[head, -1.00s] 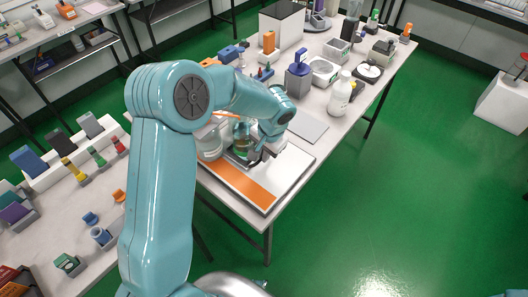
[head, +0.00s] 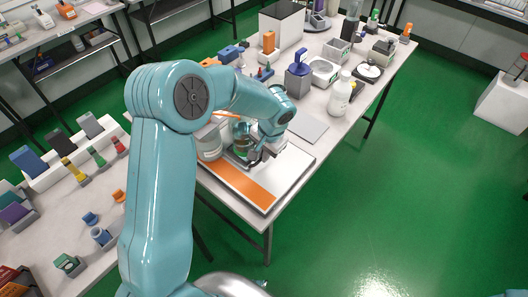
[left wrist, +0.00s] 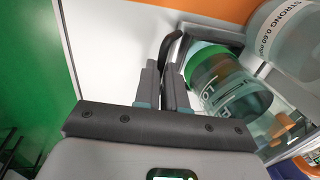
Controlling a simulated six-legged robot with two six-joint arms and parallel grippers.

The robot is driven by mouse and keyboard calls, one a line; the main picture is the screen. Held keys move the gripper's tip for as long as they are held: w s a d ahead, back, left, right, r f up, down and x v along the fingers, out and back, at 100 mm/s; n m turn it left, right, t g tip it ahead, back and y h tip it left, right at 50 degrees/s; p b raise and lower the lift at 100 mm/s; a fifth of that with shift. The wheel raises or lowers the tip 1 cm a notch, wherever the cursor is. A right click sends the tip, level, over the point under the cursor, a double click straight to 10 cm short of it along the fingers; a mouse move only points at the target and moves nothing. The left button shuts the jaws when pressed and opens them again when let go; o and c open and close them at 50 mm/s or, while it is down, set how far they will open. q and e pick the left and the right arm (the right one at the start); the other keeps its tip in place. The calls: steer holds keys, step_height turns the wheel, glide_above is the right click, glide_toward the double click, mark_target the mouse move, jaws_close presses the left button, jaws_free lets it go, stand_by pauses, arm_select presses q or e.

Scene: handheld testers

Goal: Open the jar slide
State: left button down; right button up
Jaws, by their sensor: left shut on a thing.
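My left gripper (head: 262,155) is over the near end of the bench, beside a clear jar (head: 241,141). In the left wrist view its two fingers (left wrist: 163,80) are close together, shut on the dark curved handle (left wrist: 171,44). The handle joins a grey slide frame (left wrist: 212,32) beside the jar (left wrist: 232,95), which has a green end and dark lettering. The grip point itself is partly hidden by the fingers. My right gripper is not in view.
A second clear jar (left wrist: 290,40), marked STRONG, stands close to the first. Below lies a white board (head: 292,163) with an orange strip (head: 243,181). A white bottle (head: 340,96) and several testers stand farther along the bench. Green floor is clear at right.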

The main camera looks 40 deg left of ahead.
arm_select(q)
steer(key=shift+r, duration=0.1)
stand_by(0.3)
steer(key=d+b, duration=0.1)
steer(key=d, duration=0.3)
steer(key=d+b, duration=0.2)
steer(key=d, duration=0.2)
steer(key=shift+s+d, duration=0.2)
steer(key=shift+d, duration=0.55)
steer(key=c, duration=1.2)
jaws_free()
steer(key=shift+s, duration=0.15)
steer(key=d+r, duration=0.3)
steer(key=r, duration=1.3)
steer(key=shift+s+p, duration=0.15)
steer(key=shift+p, duration=0.25)
